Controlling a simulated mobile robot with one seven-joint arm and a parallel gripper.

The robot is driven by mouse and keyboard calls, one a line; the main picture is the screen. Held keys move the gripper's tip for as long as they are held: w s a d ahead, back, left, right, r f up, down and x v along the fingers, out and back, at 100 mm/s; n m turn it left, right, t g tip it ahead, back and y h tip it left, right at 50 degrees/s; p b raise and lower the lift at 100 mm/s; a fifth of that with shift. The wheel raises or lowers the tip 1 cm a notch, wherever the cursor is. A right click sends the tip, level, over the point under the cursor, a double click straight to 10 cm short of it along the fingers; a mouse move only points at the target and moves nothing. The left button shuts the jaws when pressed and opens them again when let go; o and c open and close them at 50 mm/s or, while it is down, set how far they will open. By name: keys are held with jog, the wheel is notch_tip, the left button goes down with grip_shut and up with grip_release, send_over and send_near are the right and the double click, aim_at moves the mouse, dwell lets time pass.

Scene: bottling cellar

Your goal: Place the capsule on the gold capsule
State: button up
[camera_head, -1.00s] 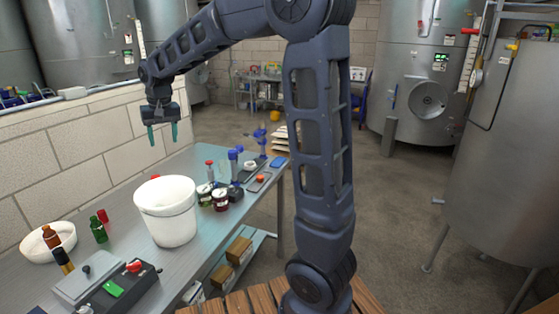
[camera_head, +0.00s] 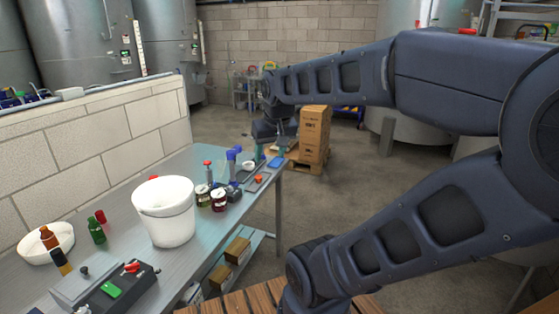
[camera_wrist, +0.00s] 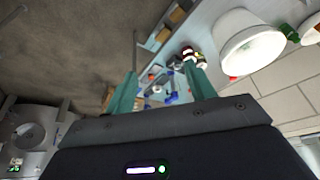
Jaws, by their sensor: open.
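My gripper (camera_head: 272,150) is over the far end of the grey table in the head view. Its two teal fingers stand apart with nothing between them in the wrist view (camera_wrist: 160,75). A small red capsule-like piece (camera_head: 101,216) is at the near left, by a green bottle (camera_head: 97,232). A dark piece with a gold-brown band (camera_head: 61,262) stands in front of the white bowl. I cannot tell for certain which pieces are the capsule and the gold capsule. My gripper is far from these pieces, across the table.
A white bucket (camera_head: 165,222) stands mid-table and also shows in the wrist view (camera_wrist: 250,45). Several jars (camera_head: 211,198) and blue-topped items (camera_head: 234,156) stand beyond it. The white bowl (camera_head: 40,251) and a switch box (camera_head: 118,287) are near left. Cartons (camera_head: 314,135) stand on a pallet behind.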

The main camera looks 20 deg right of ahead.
jog(key=s, duration=0.1)
jog(key=s+d+f, duration=0.1)
jog(key=s, duration=0.1)
jog(key=shift+d+f, duration=0.3)
jog(key=shift+f, duration=0.05)
